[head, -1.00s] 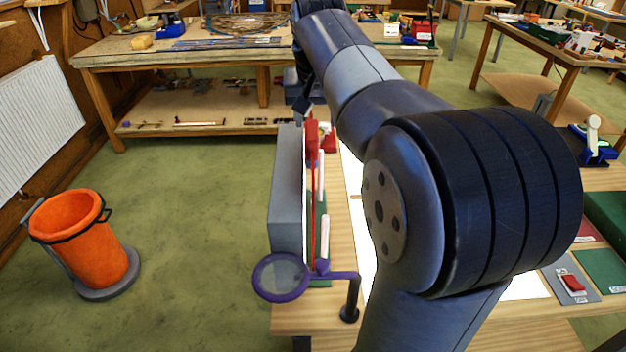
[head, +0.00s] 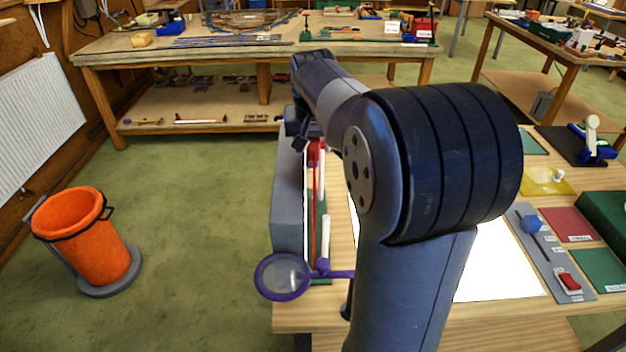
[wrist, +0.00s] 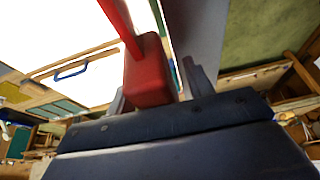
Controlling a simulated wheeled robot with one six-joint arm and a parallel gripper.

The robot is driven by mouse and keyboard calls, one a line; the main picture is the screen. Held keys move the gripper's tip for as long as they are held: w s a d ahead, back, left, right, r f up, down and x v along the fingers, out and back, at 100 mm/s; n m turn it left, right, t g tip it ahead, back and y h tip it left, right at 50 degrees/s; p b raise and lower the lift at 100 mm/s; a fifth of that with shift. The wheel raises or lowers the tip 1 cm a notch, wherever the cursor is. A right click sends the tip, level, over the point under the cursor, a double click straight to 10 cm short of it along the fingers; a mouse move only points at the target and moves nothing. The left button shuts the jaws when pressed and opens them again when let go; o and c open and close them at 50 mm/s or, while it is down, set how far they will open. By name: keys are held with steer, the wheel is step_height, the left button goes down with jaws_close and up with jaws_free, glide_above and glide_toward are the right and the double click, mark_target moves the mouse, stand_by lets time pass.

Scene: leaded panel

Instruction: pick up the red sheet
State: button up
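A thin red upright strip (head: 314,232), which looks like the red sheet seen edge-on, stands beside a grey wall at the left edge of the bench in the head view. A red block (head: 316,152) shows at its far end. In the wrist view a red block (wrist: 150,75) with a thin red bar rising from it lies between the fingers of my gripper (wrist: 155,92), close to the palm. Narrow gaps seem to show beside it, so the fingers look open around it. In the head view my gripper (head: 300,132) is partly hidden by my arm.
The grey wall (head: 288,205) stands left of the strip. A purple-rimmed magnifier (head: 262,285) is at the near end. At right lie a flat red labelled piece (head: 562,219), a yellow piece (head: 540,181) and a grey switch panel (head: 548,262). A white panel (head: 495,275) is clear.

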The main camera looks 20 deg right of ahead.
jaws_close()
steer(key=shift+w+r, duration=0.1)
steer(key=shift+r, duration=0.05)
steer(key=shift+r, duration=0.1)
